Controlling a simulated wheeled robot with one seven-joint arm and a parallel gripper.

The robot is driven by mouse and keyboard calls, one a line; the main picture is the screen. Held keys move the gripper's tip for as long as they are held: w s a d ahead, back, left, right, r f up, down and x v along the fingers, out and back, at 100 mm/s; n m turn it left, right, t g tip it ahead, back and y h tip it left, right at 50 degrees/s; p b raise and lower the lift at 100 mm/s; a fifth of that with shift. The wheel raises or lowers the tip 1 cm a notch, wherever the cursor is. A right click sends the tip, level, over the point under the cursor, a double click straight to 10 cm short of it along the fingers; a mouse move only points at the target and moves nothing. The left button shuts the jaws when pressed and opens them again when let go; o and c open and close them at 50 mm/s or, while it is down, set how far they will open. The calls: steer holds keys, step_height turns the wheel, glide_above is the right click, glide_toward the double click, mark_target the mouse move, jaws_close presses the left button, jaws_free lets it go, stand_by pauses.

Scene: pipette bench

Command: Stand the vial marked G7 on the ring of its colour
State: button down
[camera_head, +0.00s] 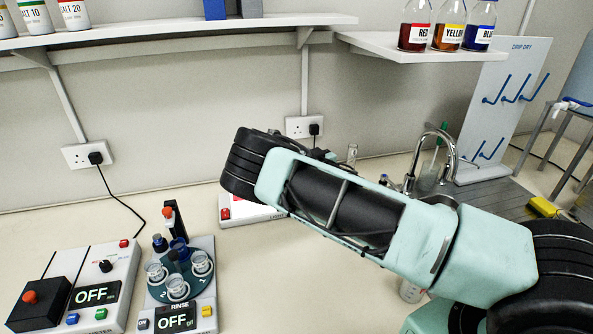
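I cannot make out a vial marked G7 or any coloured ring. A teal carousel (187,284) on the rinse device holds several small clear cups (177,287); no G7 mark is readable on them. A small clear glass piece (352,153) stands behind my arm, too small and covered to identify. My arm crosses the middle and right of the view and hides much of the bench.
A device with an OFF display (96,294) stands at the bottom left, beside the rinse device (177,321). A sink tap (448,146) and drip-dry board (505,110) are at right. A shelf (390,45) bears red, yellow and blue bottles. Bare bench lies right of the rinse device.

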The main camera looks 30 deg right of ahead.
steer(key=f+b, duration=0.4)
steer(key=f, duration=0.1)
steer(key=shift+w+f+b, duration=0.25)
steer(key=shift+b, duration=0.15)
steer(key=shift+f+b, duration=2.55)
steer(key=shift+f, duration=0.75)
